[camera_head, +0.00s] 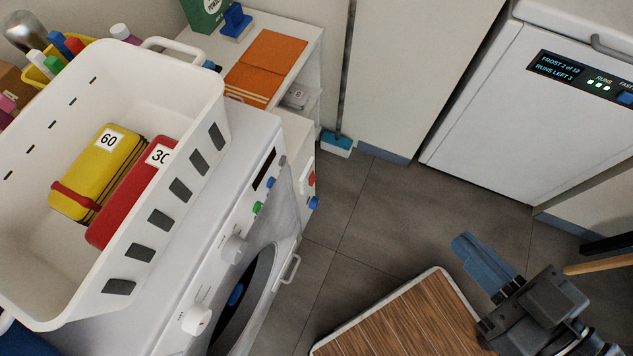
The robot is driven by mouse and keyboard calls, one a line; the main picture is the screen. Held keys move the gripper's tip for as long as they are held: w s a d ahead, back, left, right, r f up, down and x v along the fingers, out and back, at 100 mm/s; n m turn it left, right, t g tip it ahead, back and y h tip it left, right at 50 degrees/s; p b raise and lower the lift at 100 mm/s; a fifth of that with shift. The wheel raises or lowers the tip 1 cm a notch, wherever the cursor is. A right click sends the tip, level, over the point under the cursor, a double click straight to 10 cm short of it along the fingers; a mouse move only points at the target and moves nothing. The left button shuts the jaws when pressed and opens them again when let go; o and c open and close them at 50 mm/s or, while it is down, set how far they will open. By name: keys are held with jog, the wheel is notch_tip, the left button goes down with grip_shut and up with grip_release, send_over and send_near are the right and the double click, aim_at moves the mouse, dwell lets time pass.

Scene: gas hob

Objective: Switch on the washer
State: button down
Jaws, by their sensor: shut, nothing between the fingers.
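The white washer (222,283) stands left of centre, its front facing right. Its panel has a dark display (264,168), a grey button (282,160), a blue button (267,185), a green button (257,207) and two white dials, one at mid-panel (234,249) and one nearer me (196,319). The round door (243,292) with its handle (290,270) looks closed. My gripper (464,244) is at the lower right, well apart from the washer, fingers shut and empty. The display shows no readable text.
A white basket (188,82) holding a yellow bundle (93,172) and a red one (130,190) sits on the washer. A wood-topped surface (405,325) lies between washer and gripper. A white appliance (500,110) stands at upper right. Tiled floor (370,225) is open between.

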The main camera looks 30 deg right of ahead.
aim_at(312, 179)
jog(key=w+d+f+m+g+b, duration=0.2)
jog(key=w+f, duration=0.1)
jog(key=f, duration=0.6)
jog(key=w+d+f+m+g+b, duration=0.15)
jog(key=w+f, duration=0.25)
jog(key=f, duration=0.5)
jog(key=w+d+f+m+g+b, duration=0.1)
jog(key=w+f+m+g, duration=0.15)
jog(key=f, duration=0.65)
jog(key=w+f+m+g+y+b, duration=0.1)
jog(key=w+f+m+y, duration=0.1)
jog(key=w+f, duration=0.2)
jog(key=w+d+f+m+y+b, duration=0.1)
jog(key=w+f+m+y+b, duration=0.1)
jog(key=w, duration=0.9)
jog(key=shift+d+f+g+y+b, duration=0.35)
jog(key=shift+f+y, duration=0.25)
jog(key=shift+f, duration=0.25)
jog(key=shift+a, duration=0.15)
jog(key=w+a+r+b+x, duration=0.1)
jog(key=b+x, duration=0.1)
jog(key=x, duration=1.1)
jog(key=shift+w+r+b, duration=0.25)
jog(key=shift+b, duration=0.15)
